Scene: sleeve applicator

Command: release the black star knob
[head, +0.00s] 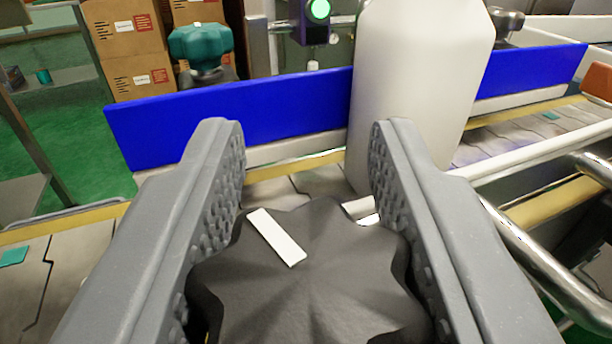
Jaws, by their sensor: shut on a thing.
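The black star knob (330,285) fills the lower middle of the head view. It is dark, with rounded lobes and a white stripe on its top. My gripper (308,150) has one grey finger on each side of the knob. The fingers are shut on the knob, with their dimpled inner pads at its left and right edges. The fingertips reach past the knob's far edge. The knob's underside and whatever it is mounted on are hidden.
A white bottle (420,80) stands just beyond the right fingertip, in front of a blue guide rail (250,113). A teal knob (200,44) is behind the rail. The conveyor (60,265) runs across, with metal tubes (550,260) at right. Cardboard boxes (130,40) are stacked at back left.

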